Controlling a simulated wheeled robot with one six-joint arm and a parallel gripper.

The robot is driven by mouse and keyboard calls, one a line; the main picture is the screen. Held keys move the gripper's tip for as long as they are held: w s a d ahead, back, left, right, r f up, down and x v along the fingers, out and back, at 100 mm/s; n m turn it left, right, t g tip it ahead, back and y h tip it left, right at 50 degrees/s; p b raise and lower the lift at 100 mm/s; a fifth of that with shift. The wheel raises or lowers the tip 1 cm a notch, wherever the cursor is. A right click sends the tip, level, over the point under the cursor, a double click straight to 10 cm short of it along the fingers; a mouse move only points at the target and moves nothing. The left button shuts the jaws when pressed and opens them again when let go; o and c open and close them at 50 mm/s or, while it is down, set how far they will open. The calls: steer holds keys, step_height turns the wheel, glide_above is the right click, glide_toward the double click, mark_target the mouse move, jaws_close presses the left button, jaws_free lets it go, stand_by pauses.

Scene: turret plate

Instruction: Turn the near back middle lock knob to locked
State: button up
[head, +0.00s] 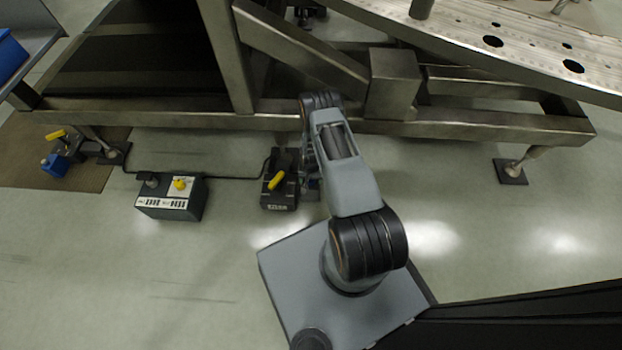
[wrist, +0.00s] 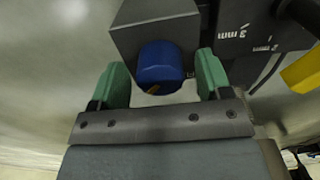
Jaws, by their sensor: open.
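A blue round knob (wrist: 160,62) sticks out of a dark grey block (wrist: 150,30) in the wrist view. It has a small orange mark near its lower edge. My gripper (wrist: 161,75) is open, with one green finger on each side of the knob. A gap shows beside the knob on both sides, so it is not gripped. In the head view, a black unit with a yellow handle (head: 277,180) stands on the floor left of my arm. My gripper and the knob are mostly hidden there behind my arm.
A yellow handle (wrist: 302,72) is close to the right finger. In the head view, a grey box with a yellow knob (head: 180,184) and a blue-knobbed unit (head: 56,166) stand to the left. A steel frame beam (head: 480,125) runs low behind.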

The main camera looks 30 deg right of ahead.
steer(key=shift+c, duration=0.4)
steer(key=c, duration=0.9)
steer(key=shift+o, duration=0.2)
steer(key=n+b, duration=0.1)
steer(key=n, duration=0.3)
steer(key=shift+b, duration=0.35)
steer(key=n+b, duration=0.1)
steer(key=n, duration=0.4)
steer(key=n+b, duration=0.1)
steer(key=n, duration=0.3)
steer(key=shift+n, duration=0.4)
steer(key=shift+n+b, duration=0.5)
steer(key=shift+n, duration=1.7)
